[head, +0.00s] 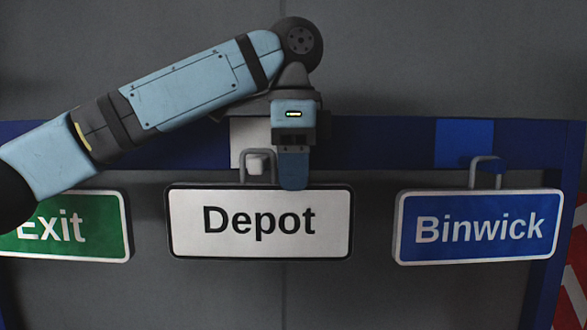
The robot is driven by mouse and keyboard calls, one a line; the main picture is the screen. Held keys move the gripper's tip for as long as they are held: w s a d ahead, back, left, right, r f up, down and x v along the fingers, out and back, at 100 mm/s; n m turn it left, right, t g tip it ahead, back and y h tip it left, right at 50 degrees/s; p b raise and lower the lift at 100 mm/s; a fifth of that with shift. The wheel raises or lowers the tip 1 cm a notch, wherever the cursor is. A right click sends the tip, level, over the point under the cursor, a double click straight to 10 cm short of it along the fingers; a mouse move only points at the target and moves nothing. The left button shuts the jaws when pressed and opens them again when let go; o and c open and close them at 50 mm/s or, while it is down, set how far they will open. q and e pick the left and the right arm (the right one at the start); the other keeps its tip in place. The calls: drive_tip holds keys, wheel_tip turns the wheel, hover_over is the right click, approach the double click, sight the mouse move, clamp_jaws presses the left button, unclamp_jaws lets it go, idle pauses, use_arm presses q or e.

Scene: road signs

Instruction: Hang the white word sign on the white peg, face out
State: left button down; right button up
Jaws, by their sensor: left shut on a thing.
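The white word sign (300,242) reads "Depot" in black letters, upright and nearly level, with its face toward me. My left gripper (293,185) is shut on its top edge, right of its grey wire loop (242,170). The white peg (257,163) sticks out below a white patch (247,130) on the blue rail. The loop appears to be around the peg; whether it rests on it I cannot tell. My right gripper is not in view.
A blue "Binwick" sign (478,228) hangs by its loop at the blue peg (486,166) on the right. A green "Exit" sign (75,228) is on the left, partly hidden by my left arm.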

use_arm(q)
drive_tip(key=shift+f, duration=0.4)
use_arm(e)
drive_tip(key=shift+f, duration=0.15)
use_arm(q)
drive_tip(key=c, duration=1.1)
unclamp_jaws()
drive_tip(key=shift+o, duration=0.4)
wheel_tip(320, 180, up, 14)
drive_tip(key=shift+f, duration=0.15)
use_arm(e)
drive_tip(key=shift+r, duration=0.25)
